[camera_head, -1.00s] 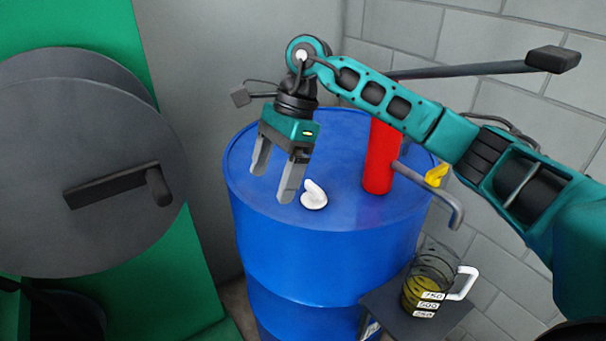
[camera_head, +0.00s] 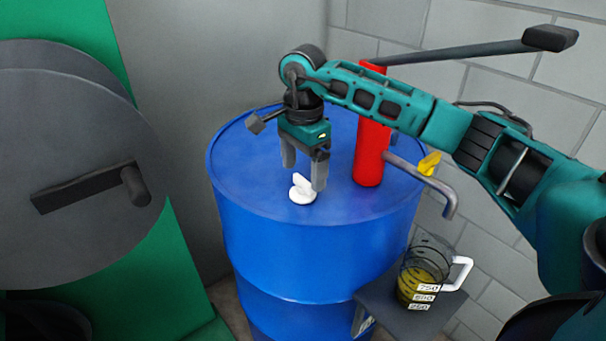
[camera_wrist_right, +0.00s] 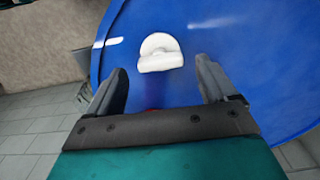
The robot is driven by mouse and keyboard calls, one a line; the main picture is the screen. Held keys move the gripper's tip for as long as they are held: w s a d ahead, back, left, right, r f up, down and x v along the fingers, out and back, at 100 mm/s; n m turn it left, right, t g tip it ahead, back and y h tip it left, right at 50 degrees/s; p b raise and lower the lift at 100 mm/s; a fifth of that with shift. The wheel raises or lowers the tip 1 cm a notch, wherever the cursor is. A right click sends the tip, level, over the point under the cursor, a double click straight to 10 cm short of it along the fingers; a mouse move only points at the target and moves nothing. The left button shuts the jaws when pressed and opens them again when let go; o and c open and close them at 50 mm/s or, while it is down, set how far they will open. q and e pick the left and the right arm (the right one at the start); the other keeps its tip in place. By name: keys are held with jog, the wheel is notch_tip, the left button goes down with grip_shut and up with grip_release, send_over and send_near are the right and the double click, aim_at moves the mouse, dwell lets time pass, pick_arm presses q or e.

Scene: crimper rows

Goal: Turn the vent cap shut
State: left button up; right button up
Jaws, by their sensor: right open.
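The white vent cap (camera_head: 302,190) with its raised grip sits on top of the blue drum (camera_head: 250,185), near the front of the lid. My right gripper (camera_head: 304,178) is open and points down just above and behind the cap, its right finger overlapping the cap's edge in the head view. In the right wrist view the cap (camera_wrist_right: 160,53) lies beyond the open fingertips (camera_wrist_right: 163,78), roughly centred between them. Nothing is between the fingers, and I cannot tell any contact. My left gripper is not in view.
A red pump (camera_head: 371,150) with a long dark lever (camera_head: 465,58), a grey spout (camera_head: 425,180) and a yellow tab (camera_head: 429,163) stands on the drum, right of the cap. A measuring jug (camera_head: 425,275) with yellow liquid stands on a dark shelf (camera_head: 385,308). A grey disc with a handle (camera_head: 90,187) is at left.

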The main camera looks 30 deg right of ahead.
jog(key=shift+f, duration=0.95)
jog(key=c, duration=1.1)
